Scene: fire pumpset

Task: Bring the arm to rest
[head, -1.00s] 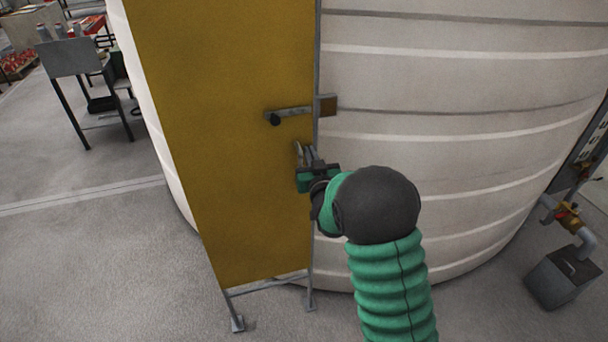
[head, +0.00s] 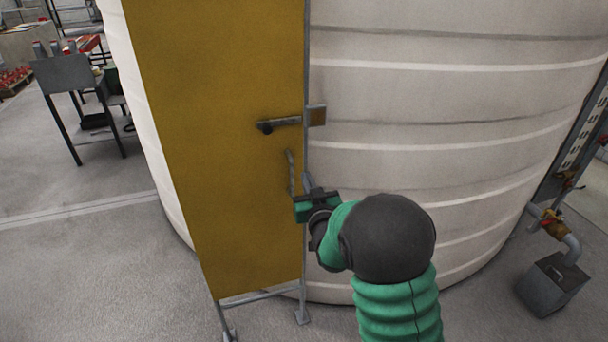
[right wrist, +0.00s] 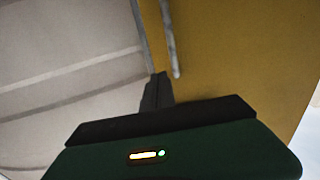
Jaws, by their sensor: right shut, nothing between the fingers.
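My right arm comes up from the bottom right of the head view in green and black. Its gripper (head: 308,182) is shut and empty, just below and right of a thin grey handle (head: 290,172) on a yellow panel (head: 220,130). In the right wrist view the shut fingers (right wrist: 157,88) point at the panel's edge. The grey handle (right wrist: 170,38) stands just beyond the fingertips, apart from them in the picture. A lever (head: 280,124) with a dark knob sits higher on the panel. My left gripper is out of view.
A large white ribbed tank (head: 450,120) stands close behind the panel. Panel legs (head: 302,305) reach the floor. A grey pump box (head: 552,284) with pipe is at the right. A dark table (head: 68,75) stands far left. The floor (head: 90,270) at lower left is clear.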

